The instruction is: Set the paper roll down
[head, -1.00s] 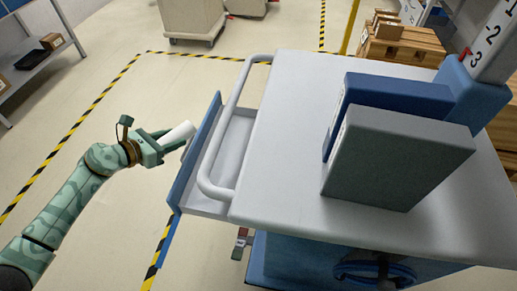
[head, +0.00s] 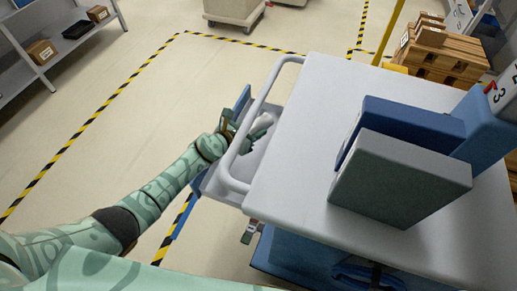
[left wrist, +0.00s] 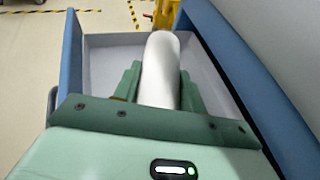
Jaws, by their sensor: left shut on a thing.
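My left gripper (head: 252,132) is shut on the paper roll (head: 264,120), a plain white cylinder. It is at the open drawer (head: 218,187) on the cart's left side, partly behind the cart's handle. In the left wrist view the roll (left wrist: 160,70) sticks out forward between the two green fingers of the gripper (left wrist: 159,90). The light grey drawer floor (left wrist: 105,65) shows beyond and beside it. I cannot tell whether the roll touches the floor. My right gripper is not in view.
The cart's grey handle (head: 262,92) runs close above the drawer. A grey box (head: 400,180) and a blue box (head: 415,122) stand on the cart top (head: 290,215). Pallets with cartons (head: 438,52) stand at the back right. The floor to the left is clear.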

